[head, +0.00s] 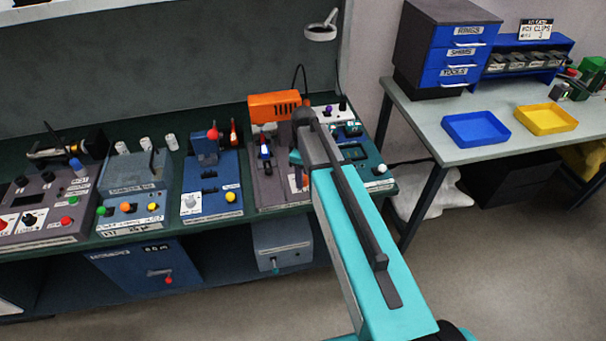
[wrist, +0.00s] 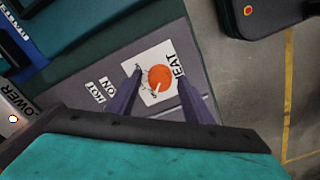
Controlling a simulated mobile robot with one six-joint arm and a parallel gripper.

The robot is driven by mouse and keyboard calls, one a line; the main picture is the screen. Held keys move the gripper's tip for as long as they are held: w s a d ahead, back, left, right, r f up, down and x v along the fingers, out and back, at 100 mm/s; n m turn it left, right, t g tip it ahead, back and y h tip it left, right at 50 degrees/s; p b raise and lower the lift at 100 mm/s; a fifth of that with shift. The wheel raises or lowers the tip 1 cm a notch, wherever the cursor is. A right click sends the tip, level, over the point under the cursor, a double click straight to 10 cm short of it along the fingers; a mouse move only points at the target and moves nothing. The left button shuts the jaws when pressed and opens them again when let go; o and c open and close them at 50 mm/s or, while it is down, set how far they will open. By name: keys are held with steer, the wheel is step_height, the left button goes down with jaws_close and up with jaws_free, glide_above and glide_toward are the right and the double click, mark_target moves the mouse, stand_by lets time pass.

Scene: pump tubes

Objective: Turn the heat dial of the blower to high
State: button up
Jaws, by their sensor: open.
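The heat dial (wrist: 160,76) is a round orange knob on a white plate marked HEAT, on the blower's grey panel in the wrist view. A small pale mark shows near its lower edge; which setting it points to is too small to read. My gripper (wrist: 159,83) is open, its two dark fingers on either side of the dial. I cannot tell whether they touch it. In the head view, the blower (head: 275,106) has an orange body at the back of its grey base, and my arm hides the dial.
Other control stations, including a blue one (head: 210,185) with a red-topped lever, stand left of the blower on the bench. A side table (head: 490,135) at right holds a blue tray (head: 476,127) and a yellow tray (head: 546,118). Floor is clear in front.

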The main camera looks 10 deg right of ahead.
steer(key=c, duration=1.1)
steer(key=shift+o, duration=0.2)
steer(key=shift+f+m+b, duration=0.1)
steer(key=shift+m+b, duration=0.2)
steer(key=shift+m, duration=0.1)
steer(key=m+b, duration=0.2)
steer(key=m, duration=0.2)
steer(key=m+b, duration=0.1)
steer(key=m, duration=0.3)
steer(key=m+b, duration=0.1)
steer(key=m, duration=0.3)
steer(key=shift+m+b, duration=0.7)
steer(key=shift+m, duration=1.9)
